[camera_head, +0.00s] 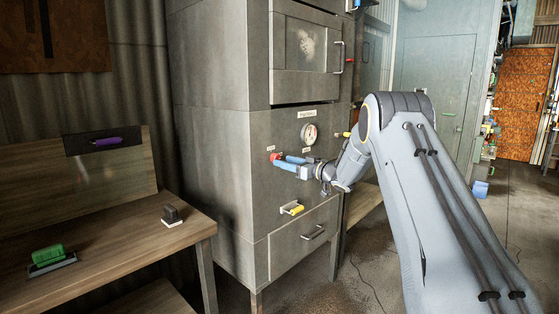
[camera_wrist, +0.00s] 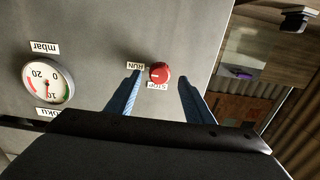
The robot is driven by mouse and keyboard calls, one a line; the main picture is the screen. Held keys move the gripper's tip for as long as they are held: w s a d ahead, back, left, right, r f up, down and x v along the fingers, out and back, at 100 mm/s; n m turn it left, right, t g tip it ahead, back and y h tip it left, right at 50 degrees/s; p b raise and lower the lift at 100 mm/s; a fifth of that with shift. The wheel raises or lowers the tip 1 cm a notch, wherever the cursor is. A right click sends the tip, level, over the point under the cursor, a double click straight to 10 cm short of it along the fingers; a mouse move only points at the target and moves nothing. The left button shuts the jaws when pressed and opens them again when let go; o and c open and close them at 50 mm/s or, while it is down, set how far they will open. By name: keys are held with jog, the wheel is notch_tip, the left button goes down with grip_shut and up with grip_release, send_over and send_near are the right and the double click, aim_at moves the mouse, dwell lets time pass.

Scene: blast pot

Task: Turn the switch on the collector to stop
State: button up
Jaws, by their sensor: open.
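The collector (camera_head: 215,120) is a tall grey metal cabinet in the middle of the head view. Its switch, a small round red knob (camera_head: 274,156), is on the front panel near the left edge. In the wrist view the red knob (camera_wrist: 160,73) shows upside down, with a RUN label (camera_wrist: 135,66) on its left and a STOP label (camera_wrist: 158,86) below it. A pale mark on the knob seems to point left, towards RUN. My gripper (camera_head: 279,160) is open, its blue fingers either side of the knob; I cannot tell whether they touch it.
A round pressure gauge (camera_head: 310,134) is right of the switch, with a yellow handle (camera_head: 293,209) and a drawer (camera_head: 303,240) below. A wooden bench (camera_head: 120,238) stands at left with a green brush (camera_head: 47,255) and a dark block (camera_head: 171,215). Open floor lies at right.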

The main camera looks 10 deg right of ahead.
jog(key=shift+x, duration=1.95)
jog(key=c, duration=1.1)
jog(key=shift+o, duration=0.3)
